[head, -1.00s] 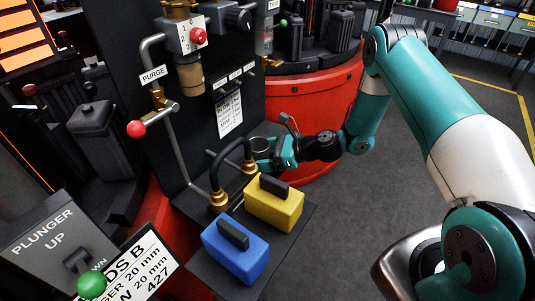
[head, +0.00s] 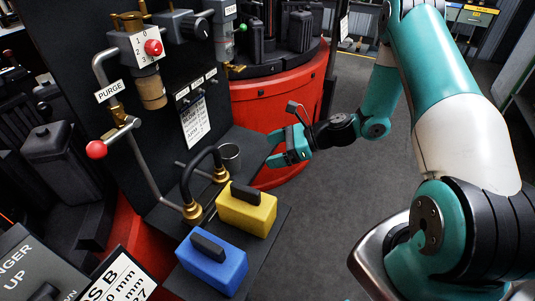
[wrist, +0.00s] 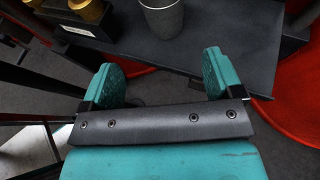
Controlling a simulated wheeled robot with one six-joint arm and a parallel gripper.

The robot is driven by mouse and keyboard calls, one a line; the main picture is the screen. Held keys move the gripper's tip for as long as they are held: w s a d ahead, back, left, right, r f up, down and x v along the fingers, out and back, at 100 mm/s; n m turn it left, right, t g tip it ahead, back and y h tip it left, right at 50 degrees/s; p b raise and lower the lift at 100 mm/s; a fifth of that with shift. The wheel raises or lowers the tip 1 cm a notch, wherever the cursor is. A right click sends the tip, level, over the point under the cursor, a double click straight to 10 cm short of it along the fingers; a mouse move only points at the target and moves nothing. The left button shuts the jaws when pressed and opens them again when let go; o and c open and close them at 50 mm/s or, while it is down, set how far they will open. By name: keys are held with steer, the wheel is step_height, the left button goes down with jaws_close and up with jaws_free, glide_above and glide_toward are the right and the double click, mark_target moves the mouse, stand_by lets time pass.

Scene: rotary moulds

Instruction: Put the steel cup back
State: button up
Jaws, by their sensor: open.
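A yellow block (head: 247,210) and a blue block (head: 212,262), each with a black handle, sit on the shelf nearer me. A curved black hose (head: 186,180) joins brass fittings left of the cup. A red drum (head: 275,105) stands behind my gripper. Open floor lies right.

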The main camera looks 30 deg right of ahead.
steer(key=s+a+r+n+g+h, duration=0.3)
steer(key=s+a+r+n+g, duration=0.4)
steer(key=a+r+n, duration=0.7)
steer(key=s+r+n+h, duration=0.2)
steer(key=s+r+n, duration=0.2)
steer(key=s+n, duration=0.4)
steer(key=s+r+n+h, duration=0.2)
steer(key=s+r+n, duration=0.3)
steer(key=s+n, duration=0.4)
steer(key=shift+s+d+r, duration=0.15)
steer(key=shift+d, duration=0.25)
step_height(320, 180, up, 6)
steer(key=p, duration=0.5)
steer(key=shift+f, duration=0.25)
